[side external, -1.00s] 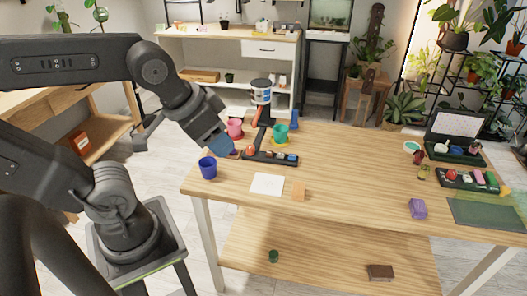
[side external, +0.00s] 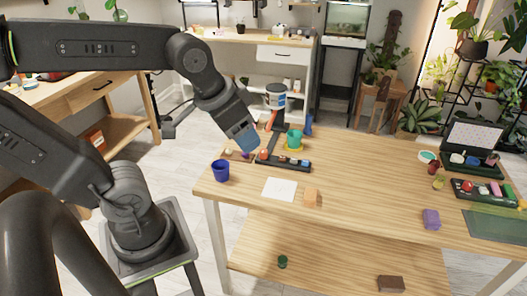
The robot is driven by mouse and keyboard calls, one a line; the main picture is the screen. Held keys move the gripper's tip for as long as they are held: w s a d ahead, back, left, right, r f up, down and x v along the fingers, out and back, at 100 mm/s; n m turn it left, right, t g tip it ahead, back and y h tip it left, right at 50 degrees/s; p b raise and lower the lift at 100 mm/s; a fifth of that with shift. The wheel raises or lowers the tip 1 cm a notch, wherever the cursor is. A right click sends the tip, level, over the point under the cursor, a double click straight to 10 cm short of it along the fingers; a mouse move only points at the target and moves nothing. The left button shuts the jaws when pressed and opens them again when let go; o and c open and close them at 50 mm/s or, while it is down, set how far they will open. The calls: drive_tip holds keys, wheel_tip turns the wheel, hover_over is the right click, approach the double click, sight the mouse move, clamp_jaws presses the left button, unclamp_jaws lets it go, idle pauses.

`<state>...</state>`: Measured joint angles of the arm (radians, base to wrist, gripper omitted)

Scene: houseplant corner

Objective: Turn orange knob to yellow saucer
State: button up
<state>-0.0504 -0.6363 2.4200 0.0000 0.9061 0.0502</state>
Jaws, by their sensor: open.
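My gripper (side external: 246,141) hangs above the table's back left, pointing down, with bluish fingertips; its jaws are open and I see nothing held. Just below and right of it, a small round orange-red knob (side external: 263,155) sits at the left end of a black strip (side external: 297,167). Fingertips and knob appear close but apart. The yellow saucer (side external: 291,150) lies behind the strip, under a green pot (side external: 294,138). The knob is too small to tell which way it points.
A blue cup (side external: 221,171) stands at the table's left edge. White paper (side external: 280,190) and an orange block (side external: 311,198) lie in front. A purple block (side external: 431,219) lies to the right; the table's middle is clear.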

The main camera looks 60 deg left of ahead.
drive_tip(key=w+a+g, duration=0.2)
drive_tip(key=w+a, duration=0.4)
drive_tip(key=w, duration=0.3)
drive_tip(key=g, duration=0.3)
hover_over(264, 151)
wheel_tip(264, 151, down, 17)
wheel_tip(264, 151, down, 13)
drive_tip(key=shift+a+f, duration=0.1)
drive_tip(key=shift+f, duration=0.05)
drive_tip(key=shift+c, duration=0.4)
drive_tip(key=c, duration=0.9)
drive_tip(key=shift+o, duration=0.2)
